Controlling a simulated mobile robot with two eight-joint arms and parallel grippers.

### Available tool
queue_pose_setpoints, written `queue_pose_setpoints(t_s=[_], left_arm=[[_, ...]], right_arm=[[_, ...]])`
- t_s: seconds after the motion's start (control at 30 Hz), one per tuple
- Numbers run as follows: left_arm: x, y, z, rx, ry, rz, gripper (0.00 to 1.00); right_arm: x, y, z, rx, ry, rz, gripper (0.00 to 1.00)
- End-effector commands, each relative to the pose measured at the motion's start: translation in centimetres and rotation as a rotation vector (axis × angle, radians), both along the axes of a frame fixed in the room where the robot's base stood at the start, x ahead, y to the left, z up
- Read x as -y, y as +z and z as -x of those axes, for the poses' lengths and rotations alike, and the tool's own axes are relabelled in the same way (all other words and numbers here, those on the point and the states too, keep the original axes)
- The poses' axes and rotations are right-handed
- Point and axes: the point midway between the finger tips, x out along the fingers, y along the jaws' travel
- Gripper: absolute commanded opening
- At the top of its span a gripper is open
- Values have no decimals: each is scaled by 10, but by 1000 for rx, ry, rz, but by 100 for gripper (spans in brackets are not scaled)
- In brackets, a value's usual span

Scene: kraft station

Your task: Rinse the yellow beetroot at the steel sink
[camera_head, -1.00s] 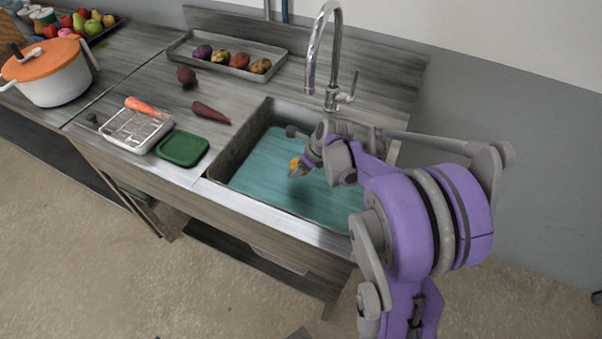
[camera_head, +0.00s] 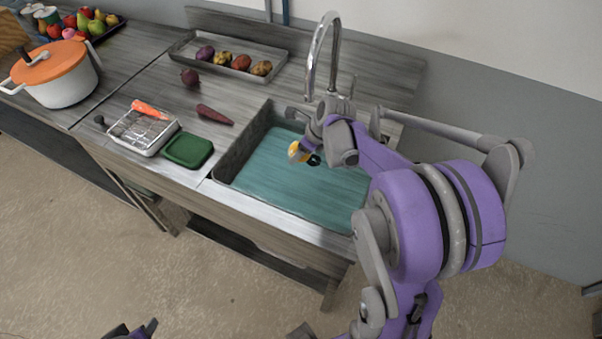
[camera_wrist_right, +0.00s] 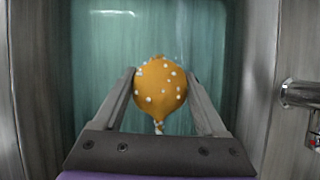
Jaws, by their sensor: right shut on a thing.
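The yellow beetroot (camera_head: 297,152) is held above the teal water in the steel sink (camera_head: 228,160). In the right wrist view the beetroot (camera_wrist_right: 160,88) is round and orange-yellow, dotted with white spots, with its thin root end toward my palm. My right gripper (camera_wrist_right: 160,90) is shut on it, one finger on each side. In the head view this gripper (camera_head: 303,152) is partly hidden by my wrist. The chrome tap (camera_head: 312,60) stands behind the sink; no water stream shows. My left gripper (camera_head: 150,327) just enters at the bottom edge, mostly cut off.
An orange-lidded pot (camera_head: 65,85) stands far left.

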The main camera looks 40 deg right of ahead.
Motion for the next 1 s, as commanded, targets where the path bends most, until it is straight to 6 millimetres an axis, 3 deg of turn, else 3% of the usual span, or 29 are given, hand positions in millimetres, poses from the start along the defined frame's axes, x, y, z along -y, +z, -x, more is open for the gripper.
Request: queue_pose_setpoints(t_s=[0.7, 1.0], left_arm=[[0, 45, -18, 35, 0, 0, 50], [0, 52, -22, 41, 0, 0, 50]], right_arm=[[0, 61, -1, 2, 0, 0, 13], [0, 70, 0, 0, 0, 1, 13]])
